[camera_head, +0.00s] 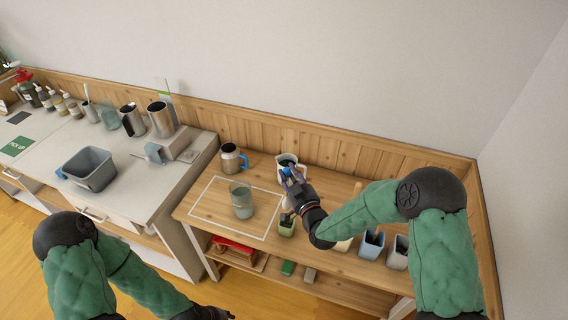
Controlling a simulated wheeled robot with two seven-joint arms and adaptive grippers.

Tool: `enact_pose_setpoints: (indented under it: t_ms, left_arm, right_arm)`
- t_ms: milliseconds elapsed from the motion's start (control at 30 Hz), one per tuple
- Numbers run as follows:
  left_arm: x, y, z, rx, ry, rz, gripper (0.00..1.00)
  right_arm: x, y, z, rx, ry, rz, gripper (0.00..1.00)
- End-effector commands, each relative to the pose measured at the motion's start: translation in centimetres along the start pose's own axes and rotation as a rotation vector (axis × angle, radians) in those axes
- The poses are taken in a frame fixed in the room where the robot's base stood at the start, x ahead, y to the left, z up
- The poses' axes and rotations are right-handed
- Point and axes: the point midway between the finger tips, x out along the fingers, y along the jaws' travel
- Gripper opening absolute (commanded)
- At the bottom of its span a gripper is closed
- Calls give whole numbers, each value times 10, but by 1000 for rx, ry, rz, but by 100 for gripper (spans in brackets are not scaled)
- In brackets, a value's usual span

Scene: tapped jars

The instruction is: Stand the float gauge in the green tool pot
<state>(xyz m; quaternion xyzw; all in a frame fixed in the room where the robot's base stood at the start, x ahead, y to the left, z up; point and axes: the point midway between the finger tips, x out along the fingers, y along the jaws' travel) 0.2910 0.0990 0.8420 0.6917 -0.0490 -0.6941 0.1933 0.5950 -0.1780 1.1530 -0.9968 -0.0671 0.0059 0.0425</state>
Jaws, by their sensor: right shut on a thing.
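My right gripper (291,184) is over the wooden bench and shut on a thin thing, which I take to be the float gauge. Its pale lower part (286,210) shows below the fingers, just above or at the mouth of the small green tool pot (287,229). I cannot tell whether it is inside the pot. The fingers and wrist hide most of it. My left gripper (217,313) is at the bottom edge, partly cut off, and its jaws cannot be made out.
A glass jar (242,203) stands inside a white outline on the bench. A steel jug (230,158) with a blue handle and a white jug (286,159) stand behind. Blue (371,244) and grey (398,254) pots stand right. A grey tub (90,169) is on the left counter.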

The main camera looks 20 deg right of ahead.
Motion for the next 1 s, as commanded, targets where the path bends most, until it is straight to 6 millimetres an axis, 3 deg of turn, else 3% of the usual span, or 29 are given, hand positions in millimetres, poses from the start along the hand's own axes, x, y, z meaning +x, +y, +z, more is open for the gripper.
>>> enact_pose_setpoints:
  t_ms: [633,1000]
  left_arm:
    - [9,-3,1,0,-2,0,40]
    - [32,-12,0,0,-2,0,40]
  right_arm:
    - [0,0,1,-5,1,0,0]
    - [0,2,23,-5,1,0,0]
